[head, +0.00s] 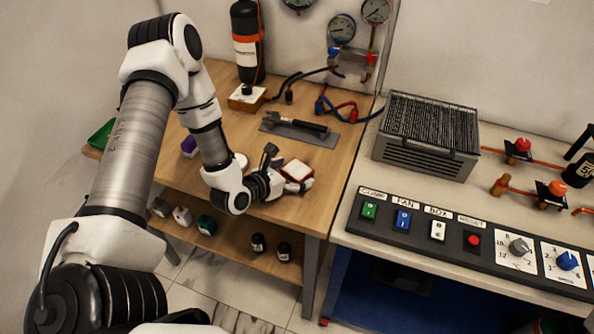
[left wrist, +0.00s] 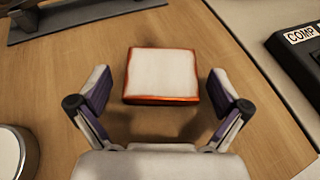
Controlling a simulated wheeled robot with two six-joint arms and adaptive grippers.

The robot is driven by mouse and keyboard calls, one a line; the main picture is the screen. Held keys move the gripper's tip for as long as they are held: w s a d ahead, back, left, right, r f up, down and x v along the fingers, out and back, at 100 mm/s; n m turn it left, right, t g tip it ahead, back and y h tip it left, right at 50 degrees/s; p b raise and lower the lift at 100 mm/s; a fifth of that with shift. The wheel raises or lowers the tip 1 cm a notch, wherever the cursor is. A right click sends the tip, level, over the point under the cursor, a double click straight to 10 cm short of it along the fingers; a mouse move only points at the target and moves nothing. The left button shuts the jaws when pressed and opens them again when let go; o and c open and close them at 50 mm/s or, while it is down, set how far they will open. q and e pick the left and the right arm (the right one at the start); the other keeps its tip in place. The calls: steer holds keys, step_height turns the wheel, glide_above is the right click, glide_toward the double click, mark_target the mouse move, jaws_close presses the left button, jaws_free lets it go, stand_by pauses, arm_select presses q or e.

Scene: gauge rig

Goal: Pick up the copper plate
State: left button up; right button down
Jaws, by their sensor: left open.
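The copper plate (head: 297,170) is a small square slab with a pale top and copper-red edges. It lies flat on the wooden bench near its right front edge. In the left wrist view the plate (left wrist: 162,74) sits ahead, between the lines of the two fingers. My left gripper (head: 298,186) is open and empty, low over the bench at the near side of the plate. In the left wrist view the fingers (left wrist: 160,84) stand apart on either side of the plate with a gap at each side. My right gripper is not in view.
A round pale item (head: 240,160) stands left of the gripper. A control panel (head: 455,245) and a finned grey box (head: 425,138) are on the counter at right.

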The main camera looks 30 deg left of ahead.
arm_select(q)
steer(key=shift+d+r, duration=0.1)
steer(key=c, duration=1.6)
